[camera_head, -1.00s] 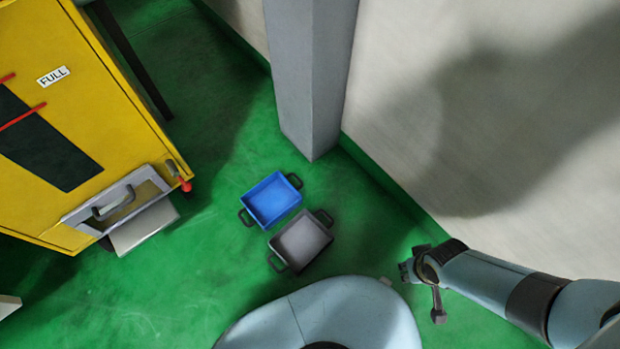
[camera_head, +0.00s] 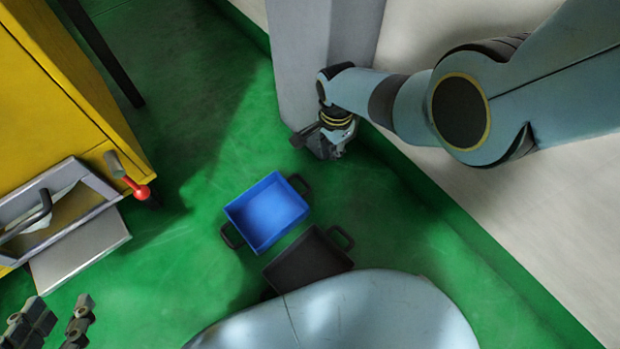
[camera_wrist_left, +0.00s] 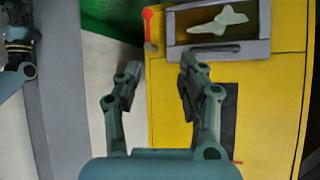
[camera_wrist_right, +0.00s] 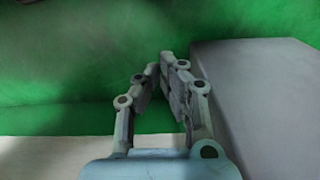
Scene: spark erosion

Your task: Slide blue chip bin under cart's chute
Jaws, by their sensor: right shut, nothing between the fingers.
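The blue chip bin (camera_head: 267,212) sits on the green floor in the middle of the head view, with a black handle at each end. The yellow cart (camera_head: 55,95) stands at the left. A grey-framed opening (camera_head: 62,170) and a sloping grey chute plate (camera_head: 82,250) are on its near side. My left gripper (camera_head: 60,318) is open and empty at the bottom left, below the chute plate. The left wrist view shows its fingers apart before the cart (camera_wrist_left: 270,110). My right gripper (camera_head: 330,145) is shut and empty beside the pillar, beyond the blue bin and apart from it.
A dark grey bin (camera_head: 307,262) sits close against the blue bin's near side, partly hidden by my body. A grey pillar (camera_head: 290,60) and the pale wall (camera_head: 570,215) bound the right. A red knob (camera_head: 141,192) sticks out from the cart. Floor between blue bin and chute is clear.

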